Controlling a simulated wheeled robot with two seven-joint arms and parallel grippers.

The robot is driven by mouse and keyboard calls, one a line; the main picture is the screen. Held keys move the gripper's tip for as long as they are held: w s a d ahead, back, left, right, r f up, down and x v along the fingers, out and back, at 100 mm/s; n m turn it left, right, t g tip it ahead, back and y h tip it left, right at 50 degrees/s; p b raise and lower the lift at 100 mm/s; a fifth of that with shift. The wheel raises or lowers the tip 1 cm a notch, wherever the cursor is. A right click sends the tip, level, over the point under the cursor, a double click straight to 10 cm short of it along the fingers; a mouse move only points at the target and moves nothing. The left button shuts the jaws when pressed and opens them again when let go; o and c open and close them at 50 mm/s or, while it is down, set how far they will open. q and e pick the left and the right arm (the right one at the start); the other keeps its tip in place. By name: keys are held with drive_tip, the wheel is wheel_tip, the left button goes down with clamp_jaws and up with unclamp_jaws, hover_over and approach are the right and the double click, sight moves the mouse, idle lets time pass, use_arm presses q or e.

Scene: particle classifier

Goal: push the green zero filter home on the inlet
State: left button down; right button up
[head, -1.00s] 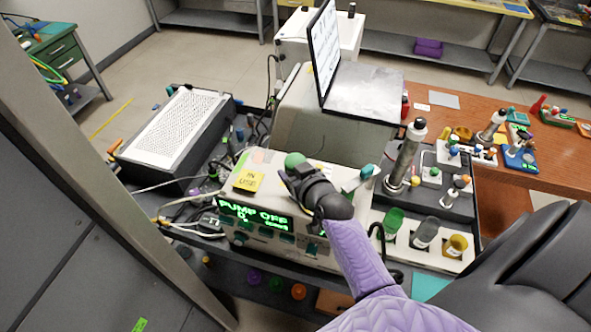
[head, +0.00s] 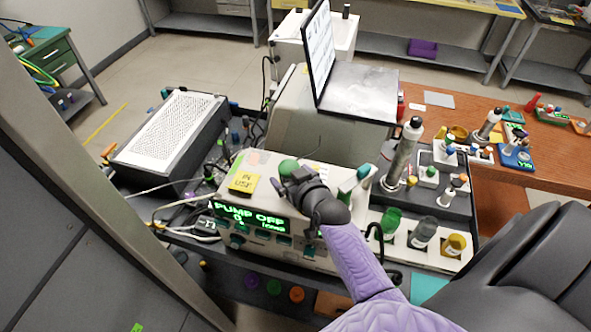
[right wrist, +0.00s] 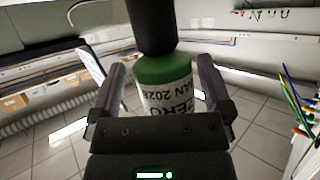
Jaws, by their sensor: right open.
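The green zero filter (head: 288,167) shows as a small green top at the far end of my right gripper (head: 297,176), above the front part of the instrument (head: 267,237). The open fingers of my right gripper (right wrist: 163,80) stand on either side of the filter, with visible gaps. The inlet is hidden, and I cannot tell how far the filter sits on it. My left gripper is not in view.
The instrument's display reads PUMP OFF, with a yellow IN USE note (head: 243,182) on its top. An open laptop (head: 355,88) stands behind. A rack with green, grey and yellow cups (head: 453,245) is at right. A black box with a perforated white top (head: 172,127) is at left.

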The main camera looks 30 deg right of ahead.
drive_tip(key=v, duration=0.9)
drive_tip(key=shift+s+p, duration=0.25)
drive_tip(key=shift+p, duration=0.2)
drive_tip(key=shift+r, duration=0.15)
drive_tip(key=s+a+n+g+y, duration=0.2)
drive_tip(key=s+a+n+g, duration=0.1)
drive_tip(key=s+a+g, duration=0.75)
drive_tip(key=s+d+f+b, duration=0.1)
drive_tip(key=s+f+b, duration=0.2)
drive_tip(key=f+b, duration=1.1)
drive_tip(key=s+d+f+b, duration=0.15)
drive_tip(key=f+b, duration=0.25)
drive_tip(key=f, duration=2)
drive_tip(key=s+d+f+g+b, duration=0.1)
drive_tip(key=s+f+b, duration=0.5)
drive_tip(key=f, duration=0.5)
drive_tip(key=s+d+f+g+b, duration=0.1)
drive_tip(key=s+f+b, duration=0.4)
drive_tip(key=s+f, duration=0.3)
wheel_tip(320, 180, down, 3)
drive_tip(key=shift+s+d+r+n+h+b, duration=0.1)
drive_tip(key=shift+s+d+n+h+b, duration=0.05)
drive_tip(key=shift+d+n+h+b, duration=0.2)
